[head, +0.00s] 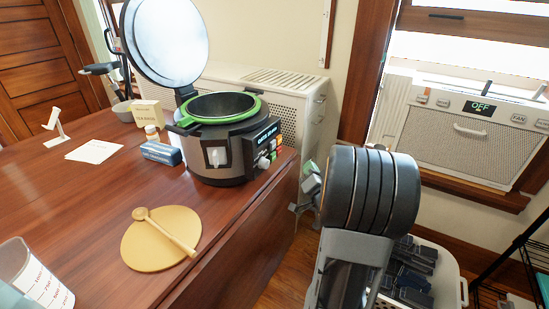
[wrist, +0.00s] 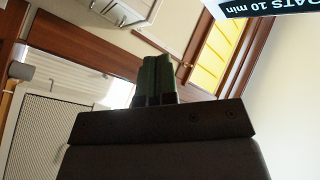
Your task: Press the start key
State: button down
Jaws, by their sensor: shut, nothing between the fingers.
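A dark grey multicooker (head: 212,168) with a green rim stands on the wooden table with its round lid raised. Its control panel (head: 265,137) faces right and carries a lit display, a knob and small coloured keys (head: 279,140). The key labels are too small to read, so I cannot tell which is the start key. My gripper (head: 309,178) is to the right of the panel, apart from it and partly hidden by my arm. In the wrist view my green-tipped fingers (wrist: 156,78) are together and empty. The display (wrist: 268,8) shows at the top right, reading "OATS 10 min"; no keys show there.
The wooden table (head: 100,195) holds a yellow mat (head: 143,253) with a wooden spoon, a measuring jug (head: 35,280), a blue box (head: 160,152) and a card. A window air conditioner (head: 470,135) and a basket (head: 452,262) of dark items are at right.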

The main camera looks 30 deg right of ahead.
jog(key=shift+w+a, duration=0.1)
send_near(278, 151)
jog(key=shift+d+x, duration=0.25)
jog(key=shift+x, duration=1)
jog(key=shift+d+x, duration=0.25)
jog(key=shift+x, duration=1)
jog(key=shift+w+a+r+b, duration=0.1)
jog(key=shift+w+a+b, duration=0.35)
jog(key=shift+b, duration=0.45)
dwell(0.8)
jog(key=shift+d, duration=0.1)
dwell(0.3)
jog(key=shift+s+d, duration=0.35)
jog(key=shift+s, duration=0.3)
jog(key=shift+s+d+b, duration=0.15)
jog(key=shift+s+d, duration=0.25)
jog(key=shift+s, duration=0.35)
jog(key=shift+s+d+b, duration=0.2)
jog(key=shift+s+d, duration=0.15)
jog(key=shift+s, duration=0.4)
jog(key=shift+s+d+b, duration=0.15)
jog(key=shift+s+d, duration=0.25)
jog(key=shift+s, duration=0.35)
